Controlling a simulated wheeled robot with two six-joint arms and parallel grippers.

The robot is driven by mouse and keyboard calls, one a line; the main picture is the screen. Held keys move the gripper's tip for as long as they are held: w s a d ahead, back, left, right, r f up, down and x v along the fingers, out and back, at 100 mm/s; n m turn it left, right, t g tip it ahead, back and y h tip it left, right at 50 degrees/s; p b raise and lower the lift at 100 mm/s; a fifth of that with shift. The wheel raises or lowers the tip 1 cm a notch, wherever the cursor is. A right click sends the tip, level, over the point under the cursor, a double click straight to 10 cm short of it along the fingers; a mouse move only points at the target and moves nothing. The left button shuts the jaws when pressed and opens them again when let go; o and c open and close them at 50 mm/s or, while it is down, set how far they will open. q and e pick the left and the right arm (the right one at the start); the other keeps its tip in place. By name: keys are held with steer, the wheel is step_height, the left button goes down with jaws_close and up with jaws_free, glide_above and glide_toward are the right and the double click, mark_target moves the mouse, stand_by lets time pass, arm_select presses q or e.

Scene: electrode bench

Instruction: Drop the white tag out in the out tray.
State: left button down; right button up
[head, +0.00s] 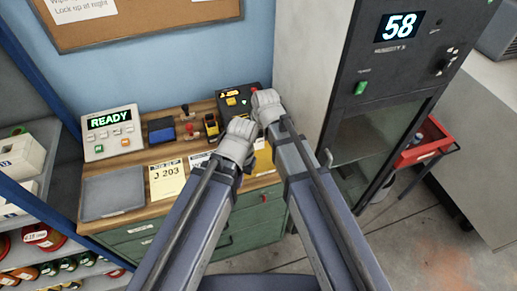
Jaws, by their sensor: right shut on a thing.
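My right gripper (266,103) is over the back right of the wooden bench, by the right end of a black device (238,99). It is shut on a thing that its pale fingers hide. My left gripper (238,140) is just left of and nearer than the right one, over the bench's front part. Its fingertips are not clear enough to show open or shut. I cannot make out the white tag. A flat grey tray or pad (113,194) lies at the bench's left front; I see no label marking it as the out tray.
A READY box (112,133), a blue-black block (161,130) and a J 203 slip (167,180) are on the bench. A tall dark cabinet (385,95) showing 58 stands close on the right. A red tray (424,142) is beyond it. Shelves stand at left.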

mark_target(259, 143)
steer(key=shift+f+b, duration=1.75)
steer(key=shift+b, duration=0.05)
steer(key=shift+f, duration=0.2)
steer(key=o, duration=1.1)
steer(key=shift+r, duration=0.1)
steer(key=p+v, duration=1.1)
steer(key=v, duration=0.1)
steer(key=shift+s+r+p, duration=0.1)
steer(key=shift+p, duration=0.2)
